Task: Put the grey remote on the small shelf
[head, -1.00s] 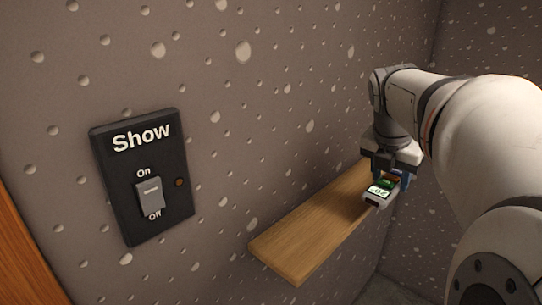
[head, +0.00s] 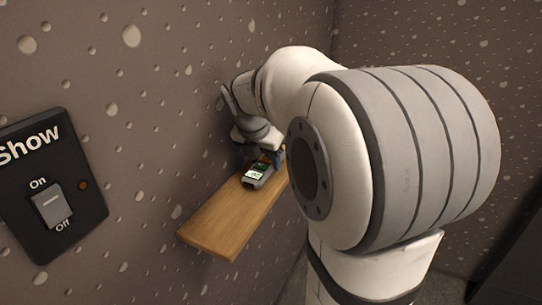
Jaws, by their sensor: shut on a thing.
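The grey remote (head: 256,175) has a small light screen and is seen over the small wooden shelf (head: 225,222), toward its far end. My gripper (head: 262,156) is shut on the remote from above. The remote lies flat or nearly so, and its underside is close to the shelf top; I cannot tell whether it touches. My arm hides the far right end of the shelf.
A black wall panel (head: 85,212) marked "Show" with a grey On/Off switch (head: 51,205) is on the wall at the left. The near part of the shelf is bare. The dimpled wall runs close behind the shelf.

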